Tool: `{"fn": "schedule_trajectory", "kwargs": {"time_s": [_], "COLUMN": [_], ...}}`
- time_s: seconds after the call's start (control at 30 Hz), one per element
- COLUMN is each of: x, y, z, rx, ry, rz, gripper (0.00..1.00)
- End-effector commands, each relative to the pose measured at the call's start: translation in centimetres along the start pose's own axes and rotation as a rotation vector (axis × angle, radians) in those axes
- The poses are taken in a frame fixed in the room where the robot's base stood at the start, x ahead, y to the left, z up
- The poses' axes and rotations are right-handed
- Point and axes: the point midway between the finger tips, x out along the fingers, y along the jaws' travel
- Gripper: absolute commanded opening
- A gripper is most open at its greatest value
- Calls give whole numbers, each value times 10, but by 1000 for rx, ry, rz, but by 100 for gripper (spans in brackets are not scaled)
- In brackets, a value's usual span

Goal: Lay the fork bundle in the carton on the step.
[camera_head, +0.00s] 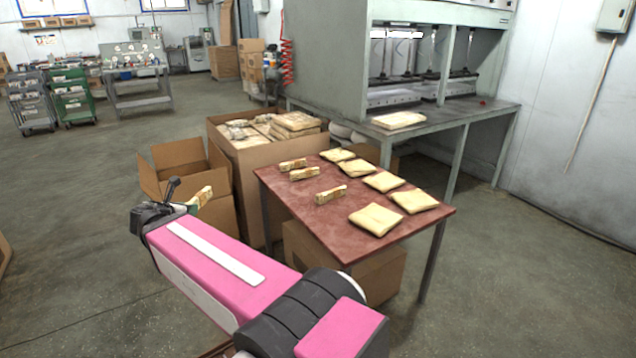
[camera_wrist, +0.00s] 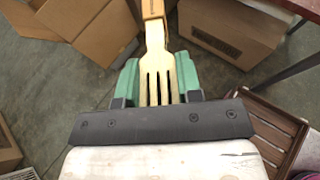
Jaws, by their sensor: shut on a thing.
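My gripper (camera_wrist: 158,82) has green fingers shut on a pale wooden fork bundle (camera_wrist: 156,52) with an orange-brown band (camera_wrist: 152,8). Its tines lie between the fingers and its banded end points away from the wrist. In the head view the held bundle (camera_head: 204,195) shows beyond my gripper (camera_head: 186,206), which is partly hidden by my arm. An open carton (camera_head: 222,217) stands just behind it, its lower part partly hidden. The wrist view shows an open carton (camera_wrist: 98,38) at upper left, apart from the bundle. I cannot make out a step under it.
A red table (camera_head: 290,196) holds small banded bundles (camera_head: 330,194) and several yellowish packets (camera_head: 376,219). A large filled carton (camera_head: 256,175) stands beside it, another carton (camera_head: 378,278) beneath. The wrist view shows a slatted wooden crate (camera_wrist: 272,128).

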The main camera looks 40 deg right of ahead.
Motion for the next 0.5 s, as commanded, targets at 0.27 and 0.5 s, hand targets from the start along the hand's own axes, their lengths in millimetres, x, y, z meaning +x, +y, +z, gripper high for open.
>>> {"fn": "schedule_trajectory", "kwargs": {"time_s": [0.27, 0.5], "x": [77, 154], "y": [-6, -29], "z": [24, 49], "rx": [51, 104], "ry": [0, 0], "rz": [-124, -249], "gripper": [9, 9]}}
